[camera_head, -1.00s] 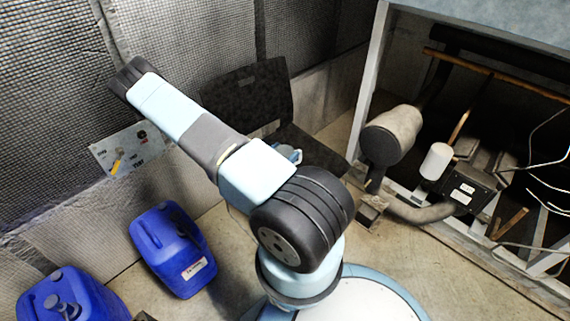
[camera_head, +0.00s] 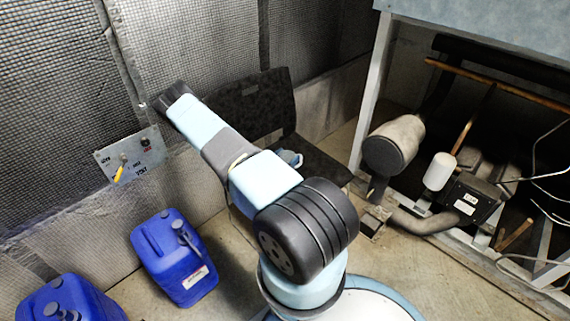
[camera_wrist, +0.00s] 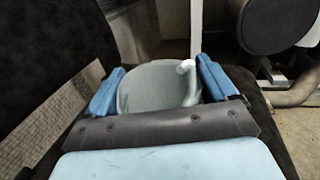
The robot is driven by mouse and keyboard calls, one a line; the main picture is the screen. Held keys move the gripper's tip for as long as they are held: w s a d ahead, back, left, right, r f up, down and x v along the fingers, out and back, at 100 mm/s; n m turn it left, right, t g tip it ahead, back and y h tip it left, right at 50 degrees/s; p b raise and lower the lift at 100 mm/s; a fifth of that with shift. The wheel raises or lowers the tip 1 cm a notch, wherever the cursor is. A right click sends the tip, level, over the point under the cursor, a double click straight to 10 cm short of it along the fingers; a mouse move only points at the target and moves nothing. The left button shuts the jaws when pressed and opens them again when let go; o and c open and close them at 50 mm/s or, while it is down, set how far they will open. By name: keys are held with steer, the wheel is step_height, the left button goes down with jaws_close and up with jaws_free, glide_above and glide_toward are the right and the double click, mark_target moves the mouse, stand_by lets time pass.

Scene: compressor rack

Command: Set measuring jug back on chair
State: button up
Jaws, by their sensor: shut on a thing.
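The measuring jug (camera_wrist: 150,92) is a grey, cup-like vessel with a pale handle (camera_wrist: 188,80) on its right side in the wrist view. My gripper (camera_wrist: 160,76) is shut on it, with one blue finger on each side. The dark chair (camera_head: 318,160) stands against the wall behind my arm in the head view. In the wrist view, its dark surface lies around the jug. I cannot tell whether the jug's base touches the seat. In the head view, my arm hides the jug and most of my gripper; only a bit of blue (camera_head: 290,158) shows over the seat.
The compressor rack (camera_head: 365,90), with a cylinder (camera_head: 393,143) and pipes, stands right of the chair. Two blue canisters (camera_head: 172,257) (camera_head: 68,300) stand on the floor at left. A switch panel (camera_head: 132,155) is on the wall. Some floor between canisters and chair is clear.

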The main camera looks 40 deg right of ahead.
mark_target(290, 158)
steer(key=shift+w+d+f, duration=0.15)
steer(key=shift+f, duration=1.65)
steer(key=o, duration=1.3)
steer(key=shift+f, duration=0.1)
